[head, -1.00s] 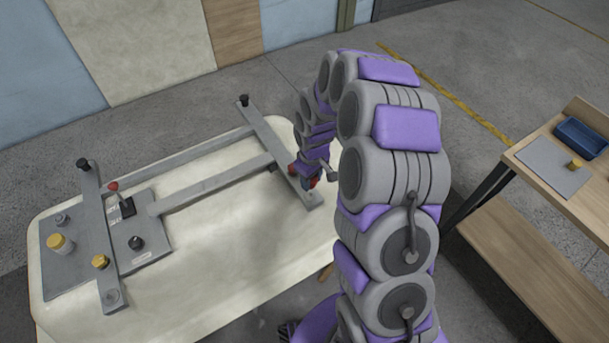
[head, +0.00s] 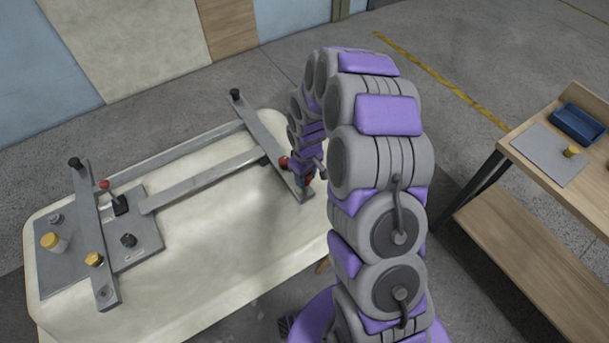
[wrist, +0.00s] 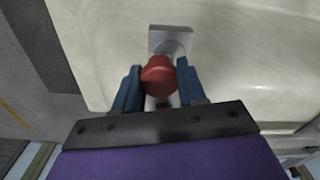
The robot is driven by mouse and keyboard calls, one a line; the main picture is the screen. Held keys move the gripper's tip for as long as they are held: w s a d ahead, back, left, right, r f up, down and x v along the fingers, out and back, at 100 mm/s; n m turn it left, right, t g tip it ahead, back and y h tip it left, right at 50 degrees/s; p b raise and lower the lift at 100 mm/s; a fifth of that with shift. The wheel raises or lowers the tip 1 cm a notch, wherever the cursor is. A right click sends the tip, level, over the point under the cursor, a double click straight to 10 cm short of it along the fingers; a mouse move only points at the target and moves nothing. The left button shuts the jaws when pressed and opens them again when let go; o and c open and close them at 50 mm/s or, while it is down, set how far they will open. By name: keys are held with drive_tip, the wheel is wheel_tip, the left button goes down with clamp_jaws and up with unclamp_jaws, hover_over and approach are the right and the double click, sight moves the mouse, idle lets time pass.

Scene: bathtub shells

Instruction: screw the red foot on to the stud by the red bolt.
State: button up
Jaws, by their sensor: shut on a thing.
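The red foot (wrist: 158,75) is between the two blue fingers of my gripper (wrist: 158,88) in the wrist view, and the gripper is shut on it. In the head view my gripper (head: 306,178) is at the near end of the right cross bar (head: 265,139), with red showing beside it. The red bolt (head: 284,161) appears as a small red spot on that bar, just left of the gripper. In the wrist view the grey bar end (wrist: 170,38) lies just beyond the foot. The stud is hidden, and I cannot tell whether the foot touches it.
The frame lies on a cream tub shell (head: 225,235). A left cross bar (head: 95,235) carries black and yellow feet near a grey plate (head: 140,220). A wooden bench (head: 540,215) with a blue tray (head: 578,124) and grey mat (head: 545,158) stands right.

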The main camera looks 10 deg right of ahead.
drive_tip(key=shift+a, duration=1.75)
drive_tip(key=shift+d, duration=1.05)
drive_tip(key=shift+a+p, duration=0.35)
drive_tip(key=shift+a, duration=0.5)
drive_tip(key=shift+d, duration=0.75)
drive_tip(key=shift+a, duration=0.55)
drive_tip(key=shift+d, duration=0.1)
drive_tip(key=shift+d, duration=0.35)
drive_tip(key=shift+f, duration=0.15)
drive_tip(key=shift+f, duration=0.1)
